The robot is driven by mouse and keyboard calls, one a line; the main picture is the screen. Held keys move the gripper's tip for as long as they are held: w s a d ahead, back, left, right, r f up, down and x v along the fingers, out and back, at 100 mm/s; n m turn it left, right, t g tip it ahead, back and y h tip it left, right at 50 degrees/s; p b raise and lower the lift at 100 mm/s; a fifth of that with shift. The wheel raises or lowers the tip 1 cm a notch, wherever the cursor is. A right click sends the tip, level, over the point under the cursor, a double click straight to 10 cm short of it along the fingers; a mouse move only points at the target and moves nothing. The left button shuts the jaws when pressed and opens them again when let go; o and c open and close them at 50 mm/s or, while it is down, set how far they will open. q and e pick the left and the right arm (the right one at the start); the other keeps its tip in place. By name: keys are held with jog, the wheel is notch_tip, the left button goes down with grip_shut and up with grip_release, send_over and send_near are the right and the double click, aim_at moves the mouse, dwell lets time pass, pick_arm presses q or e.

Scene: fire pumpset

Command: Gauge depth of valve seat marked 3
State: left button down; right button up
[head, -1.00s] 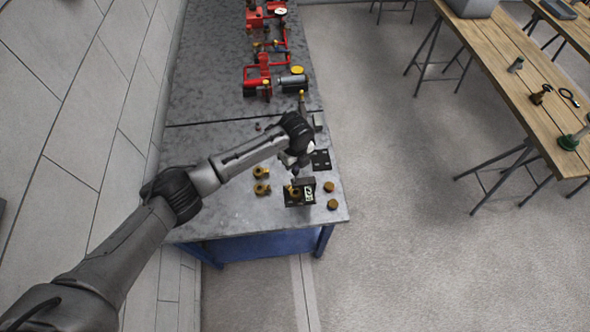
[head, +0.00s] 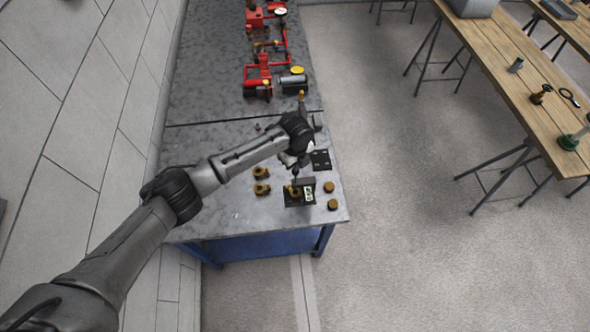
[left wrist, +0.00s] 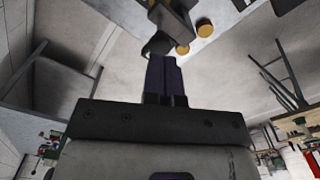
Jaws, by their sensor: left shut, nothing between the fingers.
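My left gripper (head: 295,174) is over the near end of the grey bench, pointing down, its fingers shut and empty. Just below it, a brass valve body (head: 294,190) sits on a black plate (head: 292,202). Next to it is a dark block (head: 306,181) with a small pale label or display (head: 309,193); its marking is too small to read. Two more brass valve bodies stand to the left, one farther (head: 261,172) and one nearer (head: 262,189). In the left wrist view the shut fingers (left wrist: 164,76) appear close to a dark part (left wrist: 172,20). No figure 3 is legible.
Two brass caps lie at the bench's right edge, one farther (head: 328,187) and one nearer (head: 333,204). A black plate (head: 321,160) lies behind. Red pump pipework (head: 258,78) fills the far bench. A wooden table (head: 500,62) stands right, across open floor.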

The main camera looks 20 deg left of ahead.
aim_at(295, 173)
pick_arm(q)
jog(key=shift+f, duration=0.25)
jog(key=shift+f+b, duration=0.45)
jog(key=shift+f, duration=0.3)
jog(key=shift+f+b, duration=0.5)
jog(key=shift+f, duration=0.2)
dwell(0.4)
jog(key=shift+f+b, duration=0.4)
jog(key=shift+f, duration=0.2)
jog(key=shift+f+b, duration=0.75)
jog(key=shift+f, duration=0.45)
jog(key=shift+r, duration=0.2)
dwell(0.4)
